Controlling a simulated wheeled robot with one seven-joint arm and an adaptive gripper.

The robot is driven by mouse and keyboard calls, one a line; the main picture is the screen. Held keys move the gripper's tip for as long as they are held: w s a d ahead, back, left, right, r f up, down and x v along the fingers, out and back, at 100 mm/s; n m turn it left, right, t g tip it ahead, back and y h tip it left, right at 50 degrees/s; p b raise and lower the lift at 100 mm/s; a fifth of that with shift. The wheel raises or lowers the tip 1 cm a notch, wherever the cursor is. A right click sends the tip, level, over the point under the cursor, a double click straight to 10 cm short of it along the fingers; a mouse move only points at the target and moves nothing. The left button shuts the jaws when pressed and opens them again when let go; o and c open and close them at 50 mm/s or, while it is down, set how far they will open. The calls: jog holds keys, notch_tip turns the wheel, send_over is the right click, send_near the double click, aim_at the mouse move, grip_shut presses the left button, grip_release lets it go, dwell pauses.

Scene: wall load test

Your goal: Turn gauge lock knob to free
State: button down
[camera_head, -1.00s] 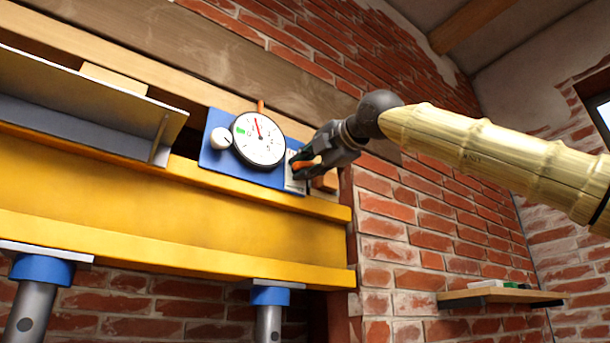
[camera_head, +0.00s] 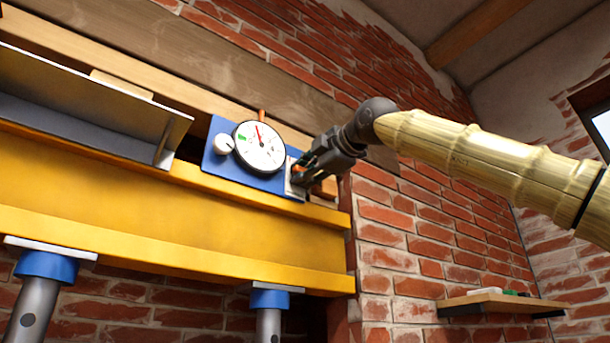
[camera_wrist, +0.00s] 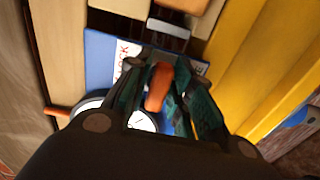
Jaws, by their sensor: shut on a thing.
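The dial gauge (camera_head: 259,147) has a white face and a red needle and is mounted on a blue plate (camera_head: 215,158) above the yellow beam. A white label plate with the letters "LOCK" (camera_wrist: 124,55) is at the plate's right end. The orange lock knob (camera_wrist: 158,87) sits between the green-padded fingers of my gripper (camera_wrist: 158,92) in the wrist view. My gripper is shut on the knob; in the head view my gripper (camera_head: 302,172) hides most of it. The knob's exact setting on the label cannot be read.
A yellow beam (camera_head: 180,225) runs below the gauge on blue-topped grey posts (camera_head: 268,300). A grey metal angle (camera_head: 90,105) lies left of the gauge. A brick wall and small wooden shelf (camera_head: 500,303) are at right. A white round knob (camera_head: 223,144) is left of the dial.

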jog(key=c, duration=1.4)
grip_release()
jog(key=v, duration=1.2)
